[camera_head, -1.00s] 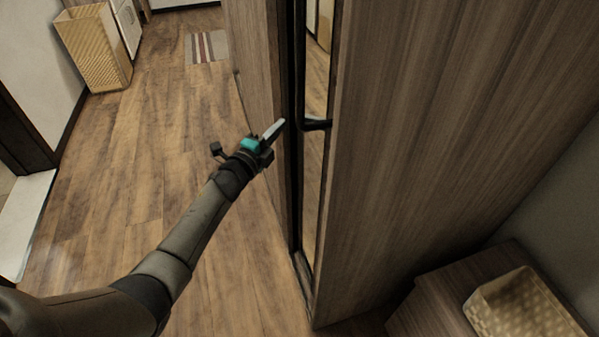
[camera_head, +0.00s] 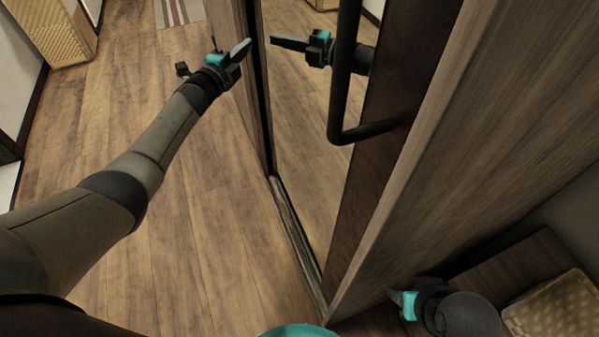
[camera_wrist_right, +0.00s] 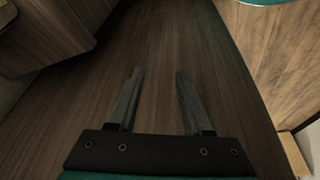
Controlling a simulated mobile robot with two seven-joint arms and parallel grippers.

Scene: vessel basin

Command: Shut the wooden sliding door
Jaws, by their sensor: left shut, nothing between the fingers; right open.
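The wooden sliding door (camera_head: 392,92) shows in the head view as a dark wood upright beside a tall mirror panel (camera_head: 310,150). A black bar handle (camera_head: 345,85) stands out from it. My left gripper (camera_head: 246,44) is shut and empty at the dark left edge of the mirror, left of the handle. I cannot tell whether it touches that edge. Its reflection shows in the mirror. My right gripper (camera_head: 393,295) is low at the right, beyond the wooden side panel, and partly hidden. In the right wrist view it (camera_wrist_right: 158,76) is open, with nothing between its fingers.
A broad wooden side panel (camera_head: 480,120) stands between the mirror and my right gripper. A low wooden cabinet (camera_head: 510,262) with a woven basket (camera_head: 560,310) is at the lower right. Open wood floor (camera_head: 140,80) lies left, with another basket (camera_head: 60,28) and a striped mat (camera_head: 180,10).

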